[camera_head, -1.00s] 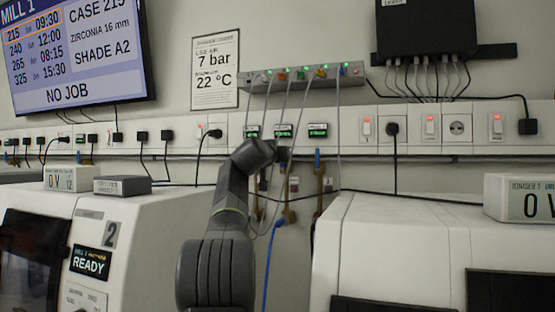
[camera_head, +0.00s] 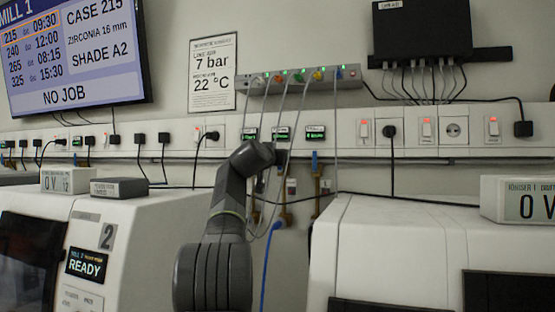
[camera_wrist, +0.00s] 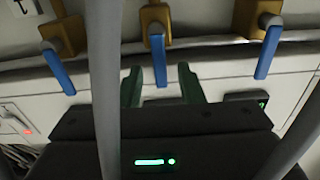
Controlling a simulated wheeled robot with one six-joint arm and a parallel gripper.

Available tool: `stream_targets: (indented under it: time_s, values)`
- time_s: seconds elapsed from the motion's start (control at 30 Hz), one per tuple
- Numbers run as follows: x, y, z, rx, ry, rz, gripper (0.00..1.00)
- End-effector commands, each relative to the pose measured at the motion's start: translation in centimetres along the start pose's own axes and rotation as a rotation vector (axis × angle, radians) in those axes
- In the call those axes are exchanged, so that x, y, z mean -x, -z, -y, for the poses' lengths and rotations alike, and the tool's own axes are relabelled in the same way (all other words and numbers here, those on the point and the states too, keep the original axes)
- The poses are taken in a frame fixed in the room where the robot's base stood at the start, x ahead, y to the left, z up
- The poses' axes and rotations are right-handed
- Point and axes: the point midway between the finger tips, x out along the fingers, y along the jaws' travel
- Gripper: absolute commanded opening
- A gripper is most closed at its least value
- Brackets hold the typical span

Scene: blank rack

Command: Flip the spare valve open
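Three valves with brass bodies and blue lever handles show in the wrist view: a left one (camera_wrist: 58,70), a middle one (camera_wrist: 159,62) and a right one (camera_wrist: 268,52). No readable label there tells which is the spare. My gripper (camera_wrist: 160,82) has two green fingers spread apart. The middle blue handle reaches down between their tips, with a gap on both sides; contact does not show. In the head view one blue handle (camera_head: 315,160) shows right of my wrist. My arm hides the gripper and most of the other valves there.
Grey cables (camera_wrist: 103,90) cross close in front of the wrist camera. A blue hose (camera_head: 267,265) hangs beside my arm. A white socket rail (camera_head: 345,132) runs along the wall above the valves. White machines stand left (camera_head: 150,225) and right (camera_head: 390,225).

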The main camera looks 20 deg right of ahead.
Motion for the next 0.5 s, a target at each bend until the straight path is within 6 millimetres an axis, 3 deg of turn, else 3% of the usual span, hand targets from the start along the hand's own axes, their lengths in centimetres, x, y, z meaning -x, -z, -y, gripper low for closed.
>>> stream_targets:
  time_s: [0.27,0.5]
  values:
    - [1.4,-0.1,0.0,0.0,0.001,-0.003,0.35]
    - [5.7,-0.3,0.0,0.0,0.002,-0.003,0.35]
